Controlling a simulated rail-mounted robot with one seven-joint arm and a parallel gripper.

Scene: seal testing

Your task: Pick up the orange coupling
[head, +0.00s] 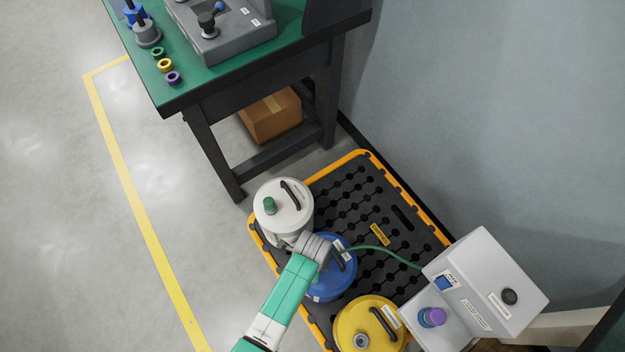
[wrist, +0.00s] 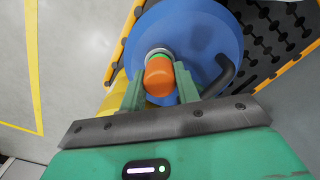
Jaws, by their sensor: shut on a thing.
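The orange coupling (wrist: 159,76) is between the two green fingers of my gripper (wrist: 159,80) in the wrist view, and the gripper is shut on it. Beyond it are a green ring and a metal fitting on top of the blue canister (wrist: 203,35); I cannot tell whether the coupling is seated there or held just above. In the head view the blue canister (head: 330,285) stands on the black pallet, with my gripper (head: 316,246) over it. The coupling is hidden by my arm there.
The white canister (head: 290,200) and yellow canister (head: 365,325) stand close on either side, on the orange-edged pallet (head: 400,215). A green hose (head: 385,252) runs to the grey box (head: 490,280). The green-topped table (head: 230,70) is at the back. Open floor lies left.

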